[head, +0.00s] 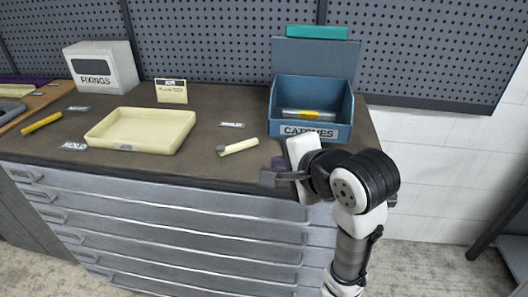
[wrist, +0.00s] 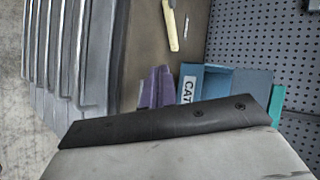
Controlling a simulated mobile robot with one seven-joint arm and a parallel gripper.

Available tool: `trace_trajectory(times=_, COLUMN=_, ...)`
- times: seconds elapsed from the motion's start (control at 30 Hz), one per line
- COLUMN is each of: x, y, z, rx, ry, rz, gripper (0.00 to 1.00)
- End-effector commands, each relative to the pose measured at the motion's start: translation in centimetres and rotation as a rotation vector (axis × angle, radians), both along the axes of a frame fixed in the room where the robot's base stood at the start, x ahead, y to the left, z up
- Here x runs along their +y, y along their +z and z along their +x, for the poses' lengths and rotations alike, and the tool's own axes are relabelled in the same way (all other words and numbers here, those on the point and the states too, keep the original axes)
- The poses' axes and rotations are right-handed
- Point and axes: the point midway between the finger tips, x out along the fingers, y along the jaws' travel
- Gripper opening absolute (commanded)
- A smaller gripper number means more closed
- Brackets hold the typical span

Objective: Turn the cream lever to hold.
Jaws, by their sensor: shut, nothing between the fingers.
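The cream lever (head: 240,146) lies on the bench top, with a grey end at its left and its cream bar pointing right and slightly up. It also shows at the top of the wrist view (wrist: 171,30). A HOLD label (head: 74,146) lies at the bench's front left, well away from the lever. A small label (head: 231,125) behind the lever is too small to read surely. My gripper (head: 268,178) is shut and empty at the bench's front edge, right of and in front of the lever, apart from it.
A blue CATCHES bin (head: 316,132) stands right of the lever. A purple object (wrist: 155,88), partly hidden, is near my gripper. A cream tray (head: 113,145) sits left. A cream card (head: 171,91) and white FIXINGS box (head: 104,80) stand behind.

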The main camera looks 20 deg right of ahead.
Motion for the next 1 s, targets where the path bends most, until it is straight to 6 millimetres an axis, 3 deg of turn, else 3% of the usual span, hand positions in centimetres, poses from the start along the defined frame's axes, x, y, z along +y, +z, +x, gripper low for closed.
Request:
trace_trajectory(times=0.17, x=0.3, y=-1.3, z=1.9, rx=0.0, ry=0.005, rz=0.002, gripper=0.0)
trace_trajectory(times=0.53, x=0.6, y=-5.1, z=8.6, rx=0.001, ry=-0.001, rz=0.001, gripper=0.0)
trace_trajectory(times=0.73, x=0.7, y=-4.7, z=11.4, rx=-0.001, ry=-0.001, rz=0.0, gripper=0.0)
trace_trajectory(times=1.0, x=0.8, y=-4.7, z=12.4, rx=-0.002, ry=-0.002, rz=-0.001, gripper=0.0)
